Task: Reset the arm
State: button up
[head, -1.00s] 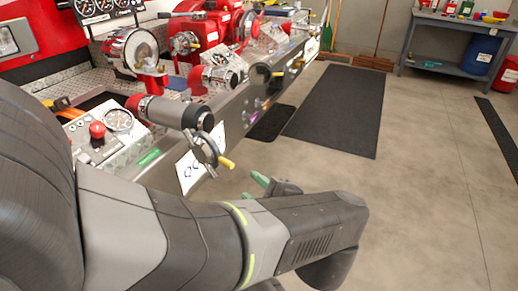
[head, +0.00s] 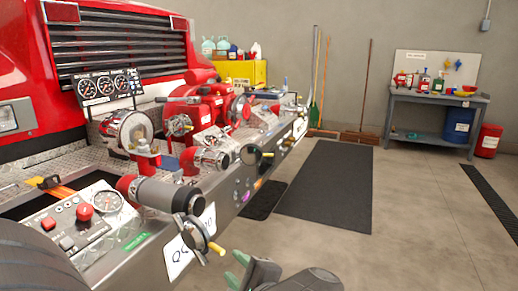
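My gripper (head: 240,268) shows at the bottom middle of the head view, in front of the bumper on its right side. Its green fingertips point up and left. Part of the gripper is cut off by the frame's lower edge and hidden by my own wrist, so I cannot tell how far apart the fingers are. I see nothing held. My arm is mostly below the frame, with a dark part of it at the lower left corner.
The red truck's bumper (head: 232,199) carries a capped hose outlet (head: 165,194), a yellow-tipped valve handle (head: 202,240), a red button (head: 85,212) and gauges. A dark mat (head: 325,190) lies on the floor. A workbench (head: 432,97) stands at the back right.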

aim_at(222, 254)
jog(key=shift+b+x, duration=0.4)
jog(key=shift+x, duration=1.65)
